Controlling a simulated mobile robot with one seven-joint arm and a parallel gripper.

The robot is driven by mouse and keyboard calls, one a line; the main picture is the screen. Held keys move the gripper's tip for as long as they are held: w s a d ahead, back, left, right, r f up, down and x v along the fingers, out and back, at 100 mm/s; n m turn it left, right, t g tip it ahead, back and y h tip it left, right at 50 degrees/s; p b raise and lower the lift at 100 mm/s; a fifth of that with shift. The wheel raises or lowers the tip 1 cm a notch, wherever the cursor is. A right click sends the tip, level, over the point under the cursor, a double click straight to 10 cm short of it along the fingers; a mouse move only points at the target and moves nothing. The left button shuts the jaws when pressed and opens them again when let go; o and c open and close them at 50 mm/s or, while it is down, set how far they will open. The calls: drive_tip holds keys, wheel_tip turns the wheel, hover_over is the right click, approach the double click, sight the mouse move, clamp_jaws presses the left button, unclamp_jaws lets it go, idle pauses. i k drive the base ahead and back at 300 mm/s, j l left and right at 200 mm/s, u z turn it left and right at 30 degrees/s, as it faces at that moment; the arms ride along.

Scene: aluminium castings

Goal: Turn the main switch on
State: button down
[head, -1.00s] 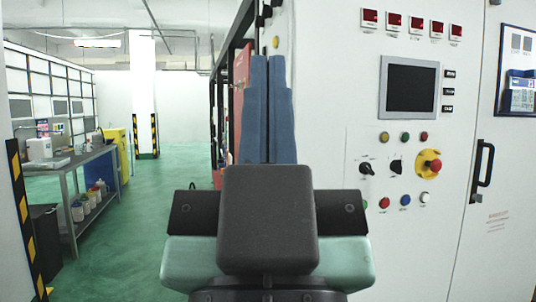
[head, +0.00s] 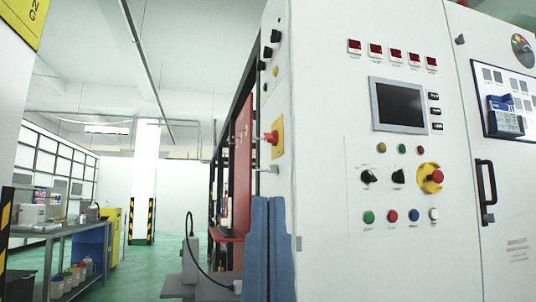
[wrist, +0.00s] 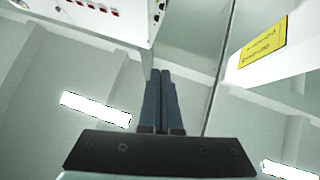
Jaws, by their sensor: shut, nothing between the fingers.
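A white control cabinet (head: 330,220) fills the right of the head view. On its front, a red knob on a round yellow plate (head: 431,178) sits right of two black rotary knobs (head: 368,176) (head: 398,176). A red knob on a yellow plate (head: 274,138) is on its narrow left side. I cannot tell which is the main switch. My gripper (head: 269,199) is shut and empty, pointing up, and overlaps the cabinet's left edge below the side knob. The wrist view shows its blue fingers (wrist: 162,72) apart from any control.
A screen (head: 400,105), coloured buttons (head: 391,216) and a black door handle (head: 486,185) are on the cabinet front. A grey workbench (head: 60,232) stands far left. The wrist view mostly shows ceiling and a yellow sign (wrist: 263,43).

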sight(272, 138)
drive_tip(key=i+j, duration=0.2)
drive_tip(key=i, duration=0.2)
drive_tip(key=i+j+z, duration=0.1)
drive_tip(key=i, duration=0.25)
drive_tip(key=i+j, duration=0.3)
drive_tip(key=i+l+z, duration=0.05)
drive_tip(key=i, duration=0.05)
